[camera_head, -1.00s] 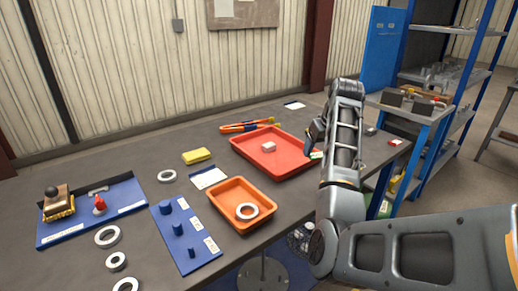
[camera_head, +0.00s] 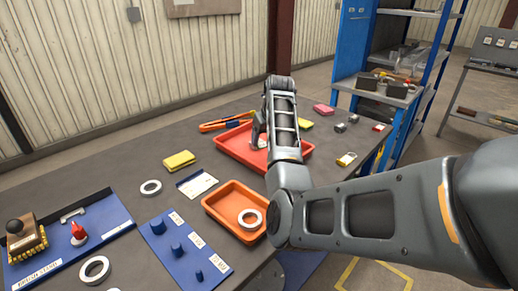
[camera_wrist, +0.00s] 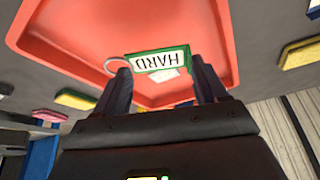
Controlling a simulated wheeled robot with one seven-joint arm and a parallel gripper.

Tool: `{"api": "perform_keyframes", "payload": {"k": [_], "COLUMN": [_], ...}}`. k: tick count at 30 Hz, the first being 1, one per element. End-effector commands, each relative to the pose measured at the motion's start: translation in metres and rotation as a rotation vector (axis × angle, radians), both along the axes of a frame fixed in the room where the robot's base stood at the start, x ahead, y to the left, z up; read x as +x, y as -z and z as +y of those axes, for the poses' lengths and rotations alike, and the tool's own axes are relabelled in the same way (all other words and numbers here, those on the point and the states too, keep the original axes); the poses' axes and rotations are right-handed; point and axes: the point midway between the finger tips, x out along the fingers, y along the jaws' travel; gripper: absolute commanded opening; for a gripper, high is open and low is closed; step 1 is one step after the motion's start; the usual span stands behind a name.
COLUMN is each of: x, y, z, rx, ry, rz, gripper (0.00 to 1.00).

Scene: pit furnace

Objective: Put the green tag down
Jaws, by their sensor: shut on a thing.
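The green tag (camera_wrist: 160,60) has a white face reading "HARD" and a pale ring at one end. In the wrist view it lies between the fingertips of my gripper (camera_wrist: 158,82), which is shut on it. The red tray (camera_wrist: 60,45) is behind the tag in that view. In the head view my gripper (camera_head: 258,138) is over the red tray (camera_head: 232,148), and my arm hides the tray's right part. I cannot make out the tag there. A pale block (camera_wrist: 164,75) shows partly behind the tag.
An orange tray (camera_head: 218,208) with a white ring stands in front of the red tray. Orange-handled pliers (camera_head: 222,124) lie behind it. A yellow block (camera_head: 179,160) is to the left.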

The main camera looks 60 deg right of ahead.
Motion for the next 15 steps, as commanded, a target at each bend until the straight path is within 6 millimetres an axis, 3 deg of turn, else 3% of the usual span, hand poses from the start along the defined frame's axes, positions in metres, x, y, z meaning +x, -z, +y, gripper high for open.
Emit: {"api": "perform_keyframes", "payload": {"k": [6, 15], "x": [0.021, 0.021], "y": [0.012, 0.047], "z": [0.006, 0.007], "rx": [-0.001, 0.001], "ry": [0.000, 0.001], "rz": [-0.001, 0.001], "gripper": [0.44, 0.44]}}
